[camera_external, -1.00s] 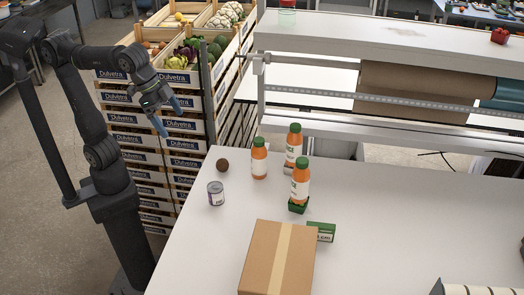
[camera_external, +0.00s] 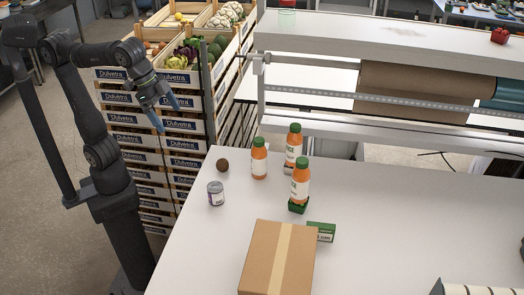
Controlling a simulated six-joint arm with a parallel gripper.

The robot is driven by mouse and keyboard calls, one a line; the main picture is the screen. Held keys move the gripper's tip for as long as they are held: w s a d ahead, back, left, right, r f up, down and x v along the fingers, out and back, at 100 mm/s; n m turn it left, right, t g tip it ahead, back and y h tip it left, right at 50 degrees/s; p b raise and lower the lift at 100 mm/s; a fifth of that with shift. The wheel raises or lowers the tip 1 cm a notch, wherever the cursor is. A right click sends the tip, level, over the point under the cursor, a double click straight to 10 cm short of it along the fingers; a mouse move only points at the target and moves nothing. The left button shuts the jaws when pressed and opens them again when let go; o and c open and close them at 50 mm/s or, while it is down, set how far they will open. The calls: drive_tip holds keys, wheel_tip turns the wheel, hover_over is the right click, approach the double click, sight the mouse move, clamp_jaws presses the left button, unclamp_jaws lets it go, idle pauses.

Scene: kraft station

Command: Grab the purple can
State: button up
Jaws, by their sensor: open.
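A small can (camera_external: 216,193) with a silver top and a pale label with purple on it stands upright on the white table near its left edge. My gripper (camera_external: 170,117) is open and empty. It hangs in front of the stacked crates, left of the table and farther back than the can, well apart from it. Its blue-grey fingers point downward.
A brown round fruit (camera_external: 222,165) lies just behind the can. Several orange bottles (camera_external: 259,158) stand to the right. A cardboard box (camera_external: 278,258) and a green box (camera_external: 321,231) are in front. Stacked crates (camera_external: 184,144) stand behind my gripper. The table's right side (camera_external: 420,220) is mostly clear.

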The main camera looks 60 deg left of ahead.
drive_tip(key=c, duration=0.5)
drive_tip(key=m+g+h, duration=0.1)
drive_tip(key=m+g, duration=0.1)
drive_tip(key=m, duration=0.5)
approach(213, 184)
drive_tip(key=x, duration=0.8)
drive_tip(key=shift+w, duration=0.1)
drive_tip(key=shift+s+x, duration=0.15)
drive_tip(key=shift+x, duration=1.15)
drive_tip(key=shift+s+x, duration=0.1)
drive_tip(key=shift+x, duration=1.15)
